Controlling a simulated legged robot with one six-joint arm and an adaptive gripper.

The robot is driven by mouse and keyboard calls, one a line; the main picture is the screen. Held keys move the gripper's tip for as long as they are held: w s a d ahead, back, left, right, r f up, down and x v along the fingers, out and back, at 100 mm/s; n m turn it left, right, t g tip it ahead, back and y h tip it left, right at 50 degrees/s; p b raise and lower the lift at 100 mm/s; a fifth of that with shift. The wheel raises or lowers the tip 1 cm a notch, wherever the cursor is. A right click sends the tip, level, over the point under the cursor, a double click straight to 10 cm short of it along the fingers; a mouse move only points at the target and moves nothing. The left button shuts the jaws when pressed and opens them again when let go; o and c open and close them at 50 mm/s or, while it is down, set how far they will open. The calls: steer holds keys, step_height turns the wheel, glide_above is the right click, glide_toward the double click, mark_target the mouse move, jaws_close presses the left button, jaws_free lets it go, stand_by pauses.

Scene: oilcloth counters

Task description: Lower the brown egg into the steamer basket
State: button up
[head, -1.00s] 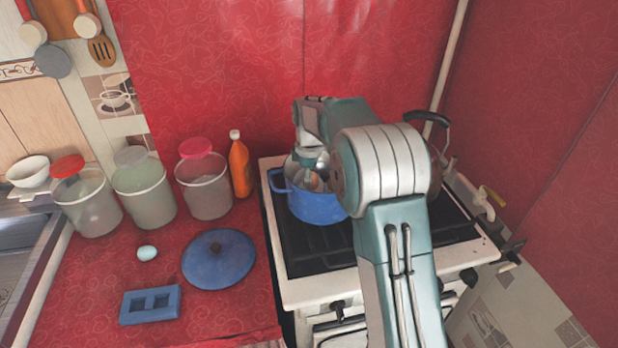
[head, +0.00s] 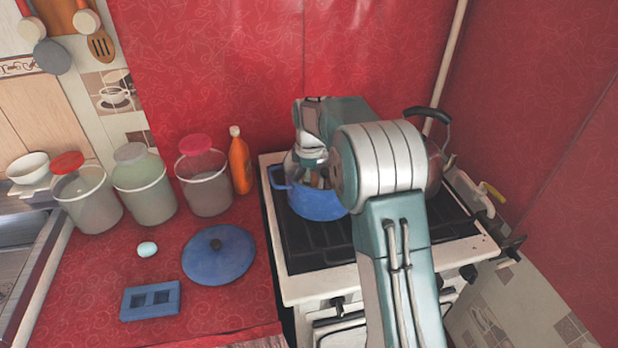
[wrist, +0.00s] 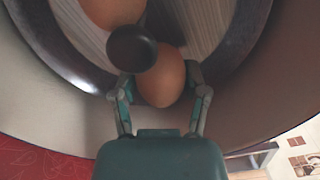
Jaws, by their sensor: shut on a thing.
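My gripper (wrist: 160,90) is shut on a brown egg (wrist: 163,82), with one finger on each side of it. In the wrist view the egg is over the steamer basket (wrist: 205,25), which has a dark rim and a pale striped floor. A dark round knob (wrist: 132,48) covers the egg's upper left edge. A second brown egg (wrist: 112,10) is inside the basket. I cannot tell whether the held egg touches the floor. In the head view my gripper (head: 318,178) is at the mouth of the blue pot (head: 318,205), partly hidden by my arm.
The pot stands on the stove (head: 300,255), with a kettle (head: 435,160) behind my arm. On the red counter are a blue lid (head: 218,262), a pale blue egg (head: 147,249), a blue two-hole holder (head: 150,314), several jars and an orange bottle (head: 240,165).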

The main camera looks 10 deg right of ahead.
steer(key=shift+f, duration=0.5)
stand_by(0.4)
steer(key=o, duration=0.8)
steer(key=shift+r, duration=0.1)
